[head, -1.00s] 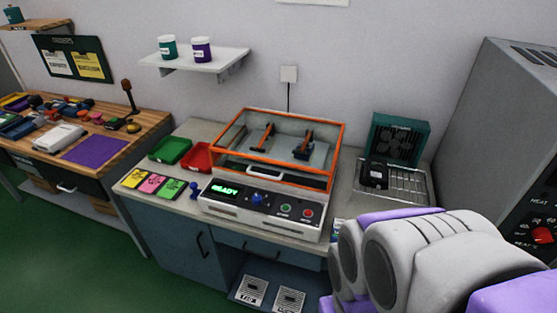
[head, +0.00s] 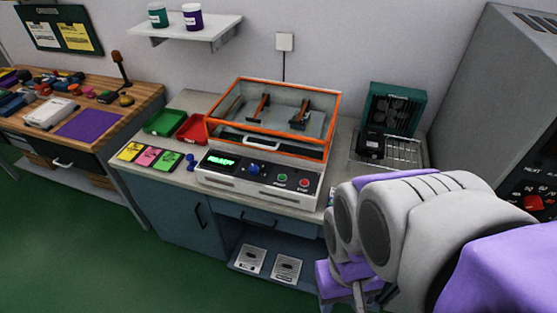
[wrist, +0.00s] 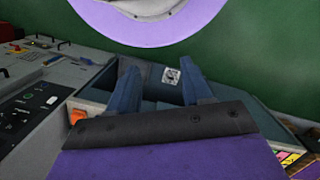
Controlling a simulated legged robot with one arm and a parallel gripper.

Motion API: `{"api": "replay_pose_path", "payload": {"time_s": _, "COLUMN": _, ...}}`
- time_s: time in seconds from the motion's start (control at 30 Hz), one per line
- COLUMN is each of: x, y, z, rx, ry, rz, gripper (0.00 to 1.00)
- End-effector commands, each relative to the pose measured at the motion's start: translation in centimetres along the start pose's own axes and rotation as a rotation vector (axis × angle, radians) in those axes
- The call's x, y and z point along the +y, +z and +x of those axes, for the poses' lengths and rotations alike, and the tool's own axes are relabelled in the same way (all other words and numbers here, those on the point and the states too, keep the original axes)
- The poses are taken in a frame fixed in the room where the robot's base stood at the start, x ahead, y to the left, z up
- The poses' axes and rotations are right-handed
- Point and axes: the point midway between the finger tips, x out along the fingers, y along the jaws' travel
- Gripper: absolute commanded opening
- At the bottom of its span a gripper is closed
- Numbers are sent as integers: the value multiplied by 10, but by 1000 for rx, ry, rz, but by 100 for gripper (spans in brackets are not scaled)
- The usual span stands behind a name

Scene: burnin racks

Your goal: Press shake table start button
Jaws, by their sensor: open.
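The shake table (head: 258,186) stands on the bench with an orange-framed clear cover over its platform. Its front panel has a lit green display (head: 221,161), a blue knob (head: 254,169), a green start button (head: 281,178) and a red stop button (head: 304,183). My arm is at the lower right in the head view, right of and nearer than the shake table. In the wrist view my gripper (wrist: 162,88) is open, with two dark blue fingers apart and nothing visible between them. Its fingertips are away from the start button.
The bench has a green tray (head: 165,122), a red tray (head: 192,129) and coloured cards (head: 150,156) at left. A teal fan unit (head: 394,108) and wire rack (head: 412,152) stand at right. A large grey cabinet (head: 480,90) is far right. Green floor is open at lower left.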

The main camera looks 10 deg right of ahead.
Motion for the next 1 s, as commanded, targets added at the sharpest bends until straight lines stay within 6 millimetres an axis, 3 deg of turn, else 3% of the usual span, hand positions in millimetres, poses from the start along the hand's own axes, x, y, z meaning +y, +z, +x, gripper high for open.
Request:
{"api": "replay_pose_path", "payload": {"time_s": 0.5, "x": 0, "y": 0, "z": 0, "rx": 0, "ry": 0, "rz": 0, "gripper": 0}}
{"api": "replay_pose_path", "payload": {"time_s": 1.0, "x": 0, "y": 0, "z": 0, "rx": 0, "ry": 0, "rz": 0, "gripper": 0}}
